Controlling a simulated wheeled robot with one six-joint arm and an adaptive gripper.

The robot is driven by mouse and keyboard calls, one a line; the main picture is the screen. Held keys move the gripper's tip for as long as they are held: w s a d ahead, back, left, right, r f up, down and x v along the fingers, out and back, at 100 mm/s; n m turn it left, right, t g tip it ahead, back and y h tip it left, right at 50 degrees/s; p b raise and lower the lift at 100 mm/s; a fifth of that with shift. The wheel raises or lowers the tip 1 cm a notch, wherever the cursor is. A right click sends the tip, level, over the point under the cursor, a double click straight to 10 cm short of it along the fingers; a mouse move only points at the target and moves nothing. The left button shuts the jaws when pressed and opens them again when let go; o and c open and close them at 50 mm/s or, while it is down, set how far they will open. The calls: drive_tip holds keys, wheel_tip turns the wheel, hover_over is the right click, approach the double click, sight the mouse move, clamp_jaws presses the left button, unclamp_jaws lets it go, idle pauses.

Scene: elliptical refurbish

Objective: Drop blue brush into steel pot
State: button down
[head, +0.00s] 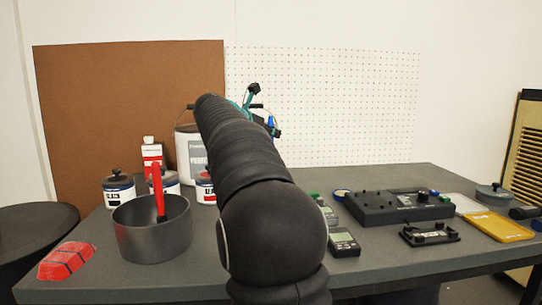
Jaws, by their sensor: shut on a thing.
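The steel pot (152,243) is a dark grey open pot at the left front of the table. My gripper (264,109) is raised above the back of the table, in front of the pegboard, right of and well beyond the pot. It is mostly hidden behind my own black arm. A small blue piece, seemingly the blue brush (270,122), shows at the fingers, held in the air. The rest of the brush is hidden.
Paint tins (119,190), a red-and-white can (152,153) and a white bucket (188,146) stand behind the pot. A red block (67,261) lies left of it. A black device (397,206), meter (343,242) and yellow tray (498,227) occupy the right side.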

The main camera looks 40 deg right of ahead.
drive_tip(key=shift+f+b, duration=0.5)
drive_tip(key=shift+f, duration=2.3)
drive_tip(key=c, duration=1.1)
unclamp_jaws()
